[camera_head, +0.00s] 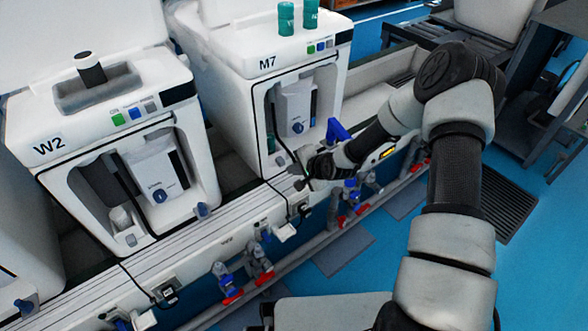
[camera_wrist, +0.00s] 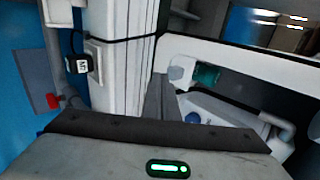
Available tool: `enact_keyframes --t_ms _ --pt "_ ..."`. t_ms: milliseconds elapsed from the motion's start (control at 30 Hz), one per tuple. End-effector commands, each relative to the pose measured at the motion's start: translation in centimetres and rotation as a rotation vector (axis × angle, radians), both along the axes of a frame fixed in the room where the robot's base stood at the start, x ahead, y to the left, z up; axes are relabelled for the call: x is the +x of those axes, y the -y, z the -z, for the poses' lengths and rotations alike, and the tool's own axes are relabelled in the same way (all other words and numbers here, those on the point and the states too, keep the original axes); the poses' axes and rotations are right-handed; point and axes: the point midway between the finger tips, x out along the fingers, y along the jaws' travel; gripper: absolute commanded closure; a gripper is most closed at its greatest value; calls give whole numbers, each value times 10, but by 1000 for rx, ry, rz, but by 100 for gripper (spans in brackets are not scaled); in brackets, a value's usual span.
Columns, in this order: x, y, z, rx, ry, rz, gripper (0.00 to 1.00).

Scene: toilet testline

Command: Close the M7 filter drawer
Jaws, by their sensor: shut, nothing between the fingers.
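The white M7 machine (camera_head: 262,66) stands at upper centre in the head view, its open front bay holding a light grey unit (camera_head: 294,108) with a blue knob. A blue part (camera_head: 338,130) shows at its lower right, partly behind my arm; I cannot tell whether it belongs to the filter drawer. The drawer itself is not clearly visible, so its position cannot be judged. My gripper (camera_head: 304,182) is low in front of the M7 bay, near the white rail. It looks shut and empty. In the wrist view, the bay shows a teal part (camera_wrist: 207,75); the fingertips are not clear.
The W2 machine (camera_head: 110,120) stands to the left. A white rail (camera_head: 165,262) runs along the front, with blue and red valves (camera_head: 228,280) and a pipe below. A dark bench (camera_head: 470,50) stands at upper right.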

Motion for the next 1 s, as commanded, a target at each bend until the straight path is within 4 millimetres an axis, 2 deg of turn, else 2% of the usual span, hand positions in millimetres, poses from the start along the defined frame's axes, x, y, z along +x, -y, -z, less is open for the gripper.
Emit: enact_keyframes --t_ms 67,100,300,500,867,1000 --pt "-3 2 -6 -1 -2 1 100" --pt "-11 8 -16 -2 -3 1 100" --pt "-40 28 -46 -2 -4 2 100" --pt "-57 39 -63 -2 -5 1 100" --pt "-63 44 -70 -26 -3 -15 100" --pt "-66 58 -92 -187 6 -108 100"
